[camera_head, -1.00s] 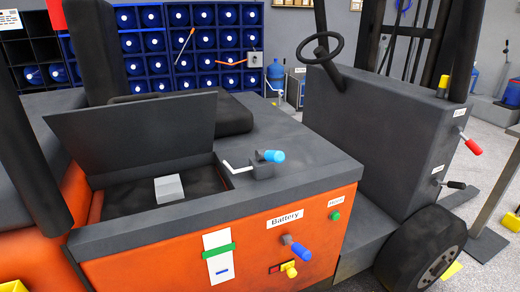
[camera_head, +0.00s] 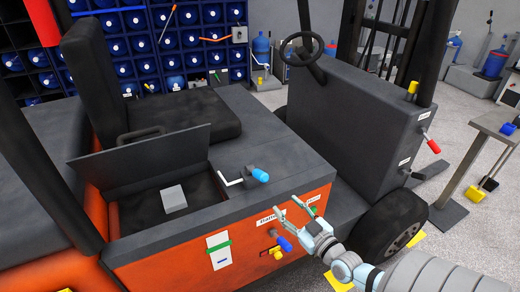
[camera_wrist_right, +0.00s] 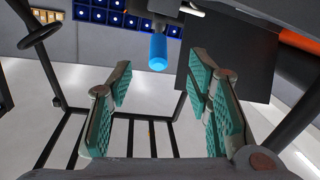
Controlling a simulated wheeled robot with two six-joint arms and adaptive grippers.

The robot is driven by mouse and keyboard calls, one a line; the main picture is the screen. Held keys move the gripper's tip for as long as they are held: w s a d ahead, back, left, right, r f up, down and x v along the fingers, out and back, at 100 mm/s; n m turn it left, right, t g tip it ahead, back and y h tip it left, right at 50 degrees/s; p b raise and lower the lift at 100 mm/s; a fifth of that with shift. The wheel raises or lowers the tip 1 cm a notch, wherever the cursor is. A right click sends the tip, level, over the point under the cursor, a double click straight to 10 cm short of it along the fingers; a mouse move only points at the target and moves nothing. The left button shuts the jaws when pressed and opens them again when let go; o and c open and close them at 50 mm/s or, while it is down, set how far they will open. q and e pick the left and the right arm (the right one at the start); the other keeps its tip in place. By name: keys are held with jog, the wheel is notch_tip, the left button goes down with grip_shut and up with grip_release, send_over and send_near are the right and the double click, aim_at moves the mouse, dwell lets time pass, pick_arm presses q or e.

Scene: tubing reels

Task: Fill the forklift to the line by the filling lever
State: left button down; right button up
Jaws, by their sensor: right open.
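The orange and dark grey forklift (camera_head: 240,219) fills the middle of the head view. On its top is a crank lever with a light blue handle (camera_head: 260,174); the handle also shows in the right wrist view (camera_wrist_right: 158,52), beyond the fingertips. On its orange side are a white gauge (camera_head: 219,250) with a green marker and a blue mark low down, and a darker blue lever (camera_head: 285,243). My right gripper (camera_head: 288,207) is open and empty, in front of the forklift's side, apart from the light blue handle. My left gripper is out of view.
An open hatch lid (camera_head: 140,158) stands beside a recess holding a grey block (camera_head: 173,198). A steering wheel (camera_head: 303,48) and dark front body stand to the right. Blue racks (camera_head: 190,50) line the back. A grey stand (camera_head: 485,125) is at right.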

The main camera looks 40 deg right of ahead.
aim_at(256, 170)
jog(key=w+b, duration=0.2)
jog(key=w, duration=0.3)
jog(key=w+r+b, duration=0.1)
jog(key=w+b, duration=0.1)
jog(key=w, duration=0.3)
jog(key=w+d+r+b, duration=0.1)
jog(key=w+b, duration=0.1)
jog(key=w, duration=0.3)
jog(key=shift+b, duration=0.4)
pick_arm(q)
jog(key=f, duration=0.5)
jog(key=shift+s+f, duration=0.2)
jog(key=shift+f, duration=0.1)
pick_arm(e)
jog(key=shift+r, duration=0.15)
jog(key=shift+c, duration=0.6)
grip_shut()
